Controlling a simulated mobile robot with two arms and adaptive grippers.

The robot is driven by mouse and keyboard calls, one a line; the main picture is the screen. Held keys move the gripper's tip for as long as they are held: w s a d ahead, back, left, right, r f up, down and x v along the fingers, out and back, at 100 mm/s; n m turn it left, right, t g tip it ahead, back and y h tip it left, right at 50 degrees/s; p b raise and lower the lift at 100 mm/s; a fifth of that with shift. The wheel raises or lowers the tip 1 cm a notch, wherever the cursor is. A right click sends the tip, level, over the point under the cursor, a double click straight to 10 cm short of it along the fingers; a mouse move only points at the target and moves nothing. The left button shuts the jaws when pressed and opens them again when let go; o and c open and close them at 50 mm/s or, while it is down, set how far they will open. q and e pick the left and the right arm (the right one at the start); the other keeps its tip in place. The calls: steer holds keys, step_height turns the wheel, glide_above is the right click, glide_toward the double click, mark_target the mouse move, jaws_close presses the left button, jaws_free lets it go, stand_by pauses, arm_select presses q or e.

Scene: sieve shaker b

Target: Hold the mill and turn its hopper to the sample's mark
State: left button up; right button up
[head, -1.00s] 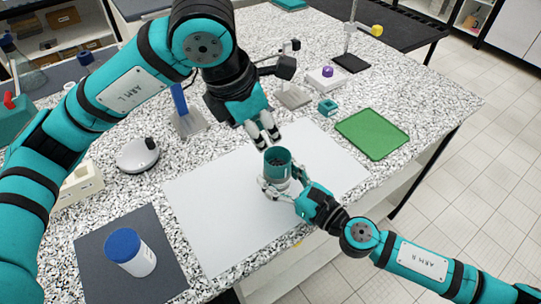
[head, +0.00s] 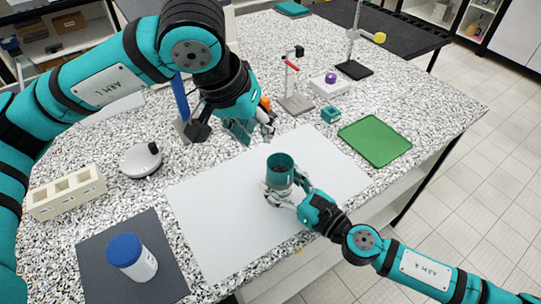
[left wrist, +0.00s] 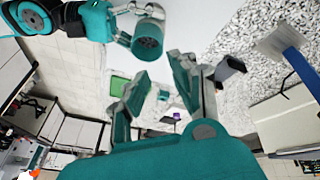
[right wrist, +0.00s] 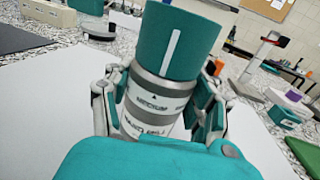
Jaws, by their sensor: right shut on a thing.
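The mill has an open teal hopper (head: 280,168) on a silver and white body; it is upright above or on the white mat. In the right wrist view, the hopper (right wrist: 180,45) has a white line that roughly lines up, along the mill's axis, with a small triangle over "MEDIUM" on the silver ring (right wrist: 158,97). My right gripper (head: 280,197) is shut around the mill body, below the ring. My left gripper (head: 255,132) is open and empty, behind and left of the mill, apart from it. A blue-lidded white jar (head: 143,268) stands front left; its label is hidden.
The white mat (head: 215,220) is otherwise clear. A dark mat (head: 95,270) lies under the jar. A green mat (head: 375,140) lies to the right. A stand with a red part (head: 296,100) and a blue upright (head: 180,100) are near my left gripper.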

mark_target(271, 158)
arm_select(q)
steer(key=w+d+f+m, duration=0.1)
steer(key=f, duration=0.2)
steer(key=w+f+m, duration=0.1)
steer(key=f+m, duration=0.1)
steer(key=f, duration=0.2)
steer(key=w+d+f+m, duration=0.1)
steer(key=f, duration=0.3)
steer(key=shift+w+d+m, duration=0.3)
steer(key=shift+w+m, duration=0.05)
steer(key=shift+m, duration=0.05)
steer(key=shift+c, duration=0.3)
jaws_close()
